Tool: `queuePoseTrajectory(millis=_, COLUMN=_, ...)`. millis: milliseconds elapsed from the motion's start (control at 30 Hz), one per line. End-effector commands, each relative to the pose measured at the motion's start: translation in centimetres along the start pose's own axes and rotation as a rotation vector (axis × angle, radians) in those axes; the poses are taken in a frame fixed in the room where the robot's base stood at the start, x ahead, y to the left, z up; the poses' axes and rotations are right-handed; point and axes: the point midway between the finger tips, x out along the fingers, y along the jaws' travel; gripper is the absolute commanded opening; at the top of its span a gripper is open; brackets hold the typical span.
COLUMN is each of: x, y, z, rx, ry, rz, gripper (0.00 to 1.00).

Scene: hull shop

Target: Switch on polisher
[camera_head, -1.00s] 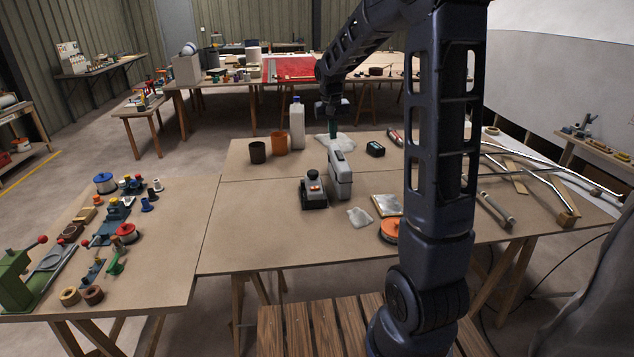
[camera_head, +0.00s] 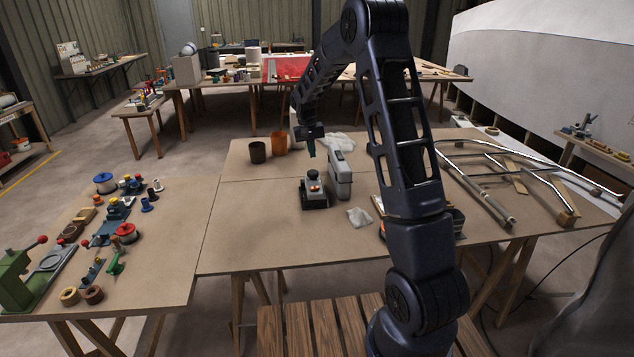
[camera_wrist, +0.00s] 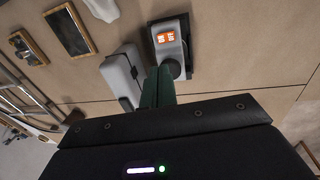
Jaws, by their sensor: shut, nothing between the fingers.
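A small dark-and-grey unit with orange switches on top, which I take to be the polisher (camera_head: 314,194), stands on the middle table. In the wrist view the polisher (camera_wrist: 168,48) shows two lit-looking orange rockers and a round dark knob at its near end. My gripper (camera_head: 311,150) points down above and behind it, apart from it in the head view. In the wrist view the green fingers of my gripper (camera_wrist: 157,88) are together, empty, and overlap the knob end of the polisher. Whether they touch it cannot be told.
A tall grey case (camera_head: 340,176) stands close beside the polisher on its right. A dark cup (camera_head: 257,152) and an orange cup (camera_head: 279,142) stand behind. A crumpled pale cloth (camera_head: 359,217) lies in front right. The table left of the polisher is clear.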

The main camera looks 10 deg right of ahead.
Motion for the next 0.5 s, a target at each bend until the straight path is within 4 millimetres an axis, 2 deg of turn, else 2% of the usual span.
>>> queuePoseTrajectory(millis=300, x=0.3, y=0.0, z=0.0, rx=0.0, ry=0.0, rz=0.0, gripper=0.0)
queuePoseTrajectory(millis=500, x=2.5, y=0.1, z=0.1, rx=0.0, ry=-0.003, rz=0.001, gripper=0.0)
